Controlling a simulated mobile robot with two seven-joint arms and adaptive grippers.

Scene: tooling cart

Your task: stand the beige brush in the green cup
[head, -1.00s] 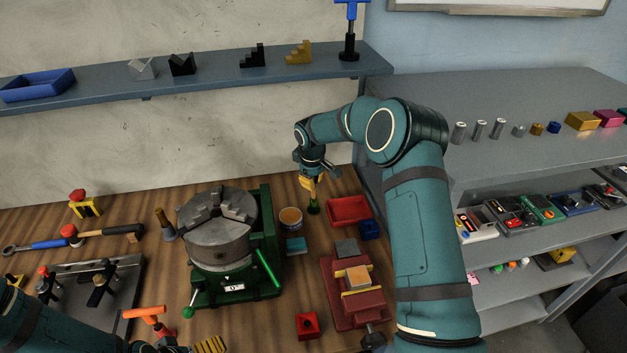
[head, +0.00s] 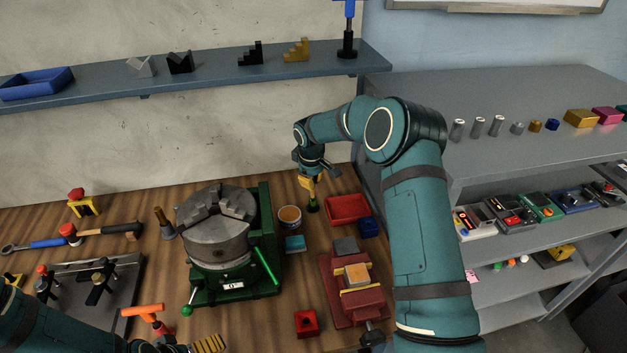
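My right gripper (head: 309,187) reaches down at the back of the bench, fingers pointing down. Right below it is a small dark green thing (head: 313,206), which looks like the green cup. A thin tan-yellow piece shows between the fingers and the green; it may be the beige brush, but it is too small to tell it from the fingertips. I cannot tell whether the fingers are open or shut, or whether they touch it. My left gripper (head: 208,344) is at the bottom edge, partly cut off, its striped finger low over the bench.
A round tin (head: 290,217) stands just left of the green thing, with a red tray (head: 347,208) and a blue block (head: 368,228) on its right. The green-based chuck (head: 217,235) and red vise (head: 352,300) stand nearer. A wall shelf (head: 215,78) runs above.

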